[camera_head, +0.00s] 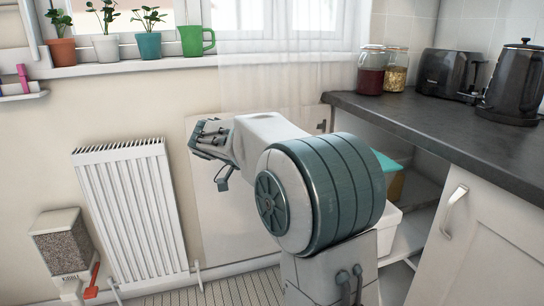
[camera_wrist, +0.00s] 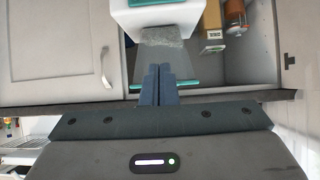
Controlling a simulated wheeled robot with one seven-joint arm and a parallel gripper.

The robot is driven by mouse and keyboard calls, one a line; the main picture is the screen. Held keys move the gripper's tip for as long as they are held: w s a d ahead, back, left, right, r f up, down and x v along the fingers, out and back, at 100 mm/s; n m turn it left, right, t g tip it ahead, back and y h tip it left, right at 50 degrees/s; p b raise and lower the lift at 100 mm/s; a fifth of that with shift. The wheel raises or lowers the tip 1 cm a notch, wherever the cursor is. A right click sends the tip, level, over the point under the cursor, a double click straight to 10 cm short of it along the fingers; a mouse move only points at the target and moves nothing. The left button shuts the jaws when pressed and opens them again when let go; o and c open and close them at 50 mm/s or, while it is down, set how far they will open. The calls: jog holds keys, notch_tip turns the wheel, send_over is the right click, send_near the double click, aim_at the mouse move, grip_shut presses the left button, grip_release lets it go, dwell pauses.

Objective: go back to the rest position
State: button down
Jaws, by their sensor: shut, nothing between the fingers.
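My gripper (camera_wrist: 159,70) shows in the wrist view with its two blue-grey fingers side by side, shut and empty. The fingertips overlap, in the picture, a white object with teal edges (camera_wrist: 158,17) and a grey face. I cannot tell how far the fingers are from it. In the head view my arm is bent in the middle, and its big round joint covers much of the cabinet front. My fingers cannot be made out there.
A dark worktop (camera_head: 440,125) runs along the right, above an open cabinet bay and a white door (camera_head: 485,240). In the bay are a white box (camera_head: 411,229) and a teal piece (camera_head: 391,174). A radiator (camera_head: 130,210) stands left, below potted plants and a green mug (camera_head: 195,41).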

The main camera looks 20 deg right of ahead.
jog(key=s+a+r+n+t+y+p, duration=0.2)
jog(key=s+a+r+n+y+p, duration=0.3)
jog(key=p, duration=1.2)
jog(key=s+a+r+n+t+y+p, duration=0.1)
jog(key=s+a+r+n+y+p, duration=0.5)
jog(key=s+r+n+p, duration=0.7)
jog(key=shift+s+a+r+n+t+p, duration=0.4)
jog(key=shift+s+a+r+p, duration=0.95)
jog(key=shift+p, duration=1.05)
jog(key=shift+f, duration=0.1)
